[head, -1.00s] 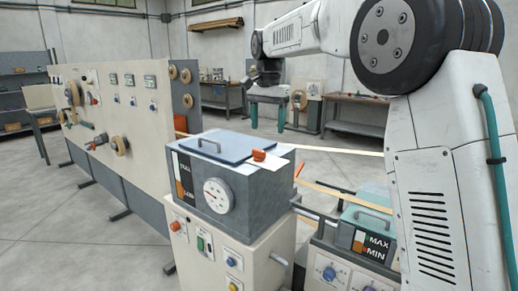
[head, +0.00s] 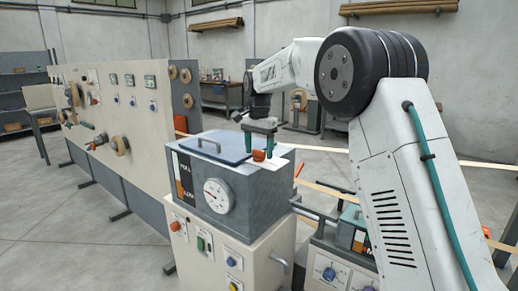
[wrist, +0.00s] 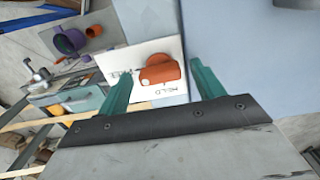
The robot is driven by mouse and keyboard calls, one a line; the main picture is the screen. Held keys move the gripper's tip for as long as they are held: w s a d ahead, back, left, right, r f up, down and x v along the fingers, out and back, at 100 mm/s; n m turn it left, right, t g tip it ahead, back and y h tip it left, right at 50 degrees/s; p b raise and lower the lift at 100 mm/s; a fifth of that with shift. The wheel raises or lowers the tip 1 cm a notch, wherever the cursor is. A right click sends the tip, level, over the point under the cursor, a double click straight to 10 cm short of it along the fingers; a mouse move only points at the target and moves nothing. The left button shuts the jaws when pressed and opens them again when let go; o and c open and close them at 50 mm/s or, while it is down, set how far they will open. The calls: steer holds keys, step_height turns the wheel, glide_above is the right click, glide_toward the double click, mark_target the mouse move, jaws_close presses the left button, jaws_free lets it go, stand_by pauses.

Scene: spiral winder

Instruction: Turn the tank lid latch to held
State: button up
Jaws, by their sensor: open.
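The tank lid latch is an orange knob (wrist: 161,72) on a white label plate. In the wrist view the plate (wrist: 112,65) reads "HELD" near the knob and a second word, partly hidden. The latch also shows in the head view (head: 257,155) on top of the grey tank (head: 244,192), at the right of the blue lid (head: 222,146). My gripper (wrist: 160,82) is open, with its teal fingers on either side of the knob in the wrist view. In the head view my gripper (head: 262,148) points down just over the latch. I cannot tell whether the fingers touch it.
A round gauge (head: 216,195) is on the tank's front. A cream panel (head: 115,130) with spools stands at the left. Wooden strips pass behind and right of the tank. The floor at left front is clear.

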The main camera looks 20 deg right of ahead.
steer(key=c, duration=1)
steer(key=shift+n, duration=0.3)
steer(key=n, duration=0.8)
steer(key=shift+n, duration=0.4)
steer(key=n, duration=0.4)
steer(key=shift+n, duration=2.2)
